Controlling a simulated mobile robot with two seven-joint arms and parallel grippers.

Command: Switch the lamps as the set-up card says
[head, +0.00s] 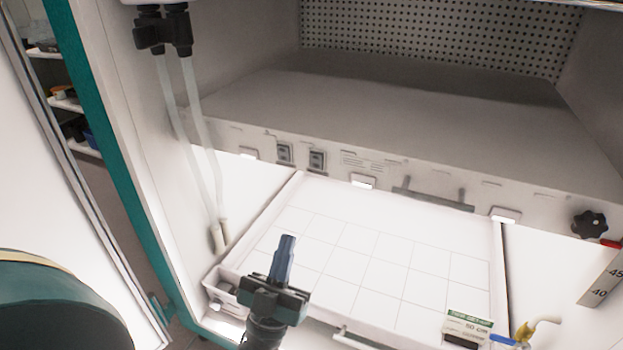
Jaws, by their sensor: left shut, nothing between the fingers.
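Two small dark rocker switches, a left one (285,153) and a right one (317,159), sit side by side on the pale front panel (400,178) of the chamber shelf. Their positions are too small to tell. A card with a green header (467,328) stands at the lower right; "50 cm" is readable, the rest is not. My left gripper (285,250) is shut and empty. It points up over the white gridded tray, below the switches in the picture and apart from them. My right gripper is not in view.
The white gridded tray (498,262) lies below the panel. A bar handle (432,200) and a black knob (590,223) stick out of the panel. Clear tubes (205,150) hang at left. A height scale (603,278) and a yellow valve (523,332) are at right.

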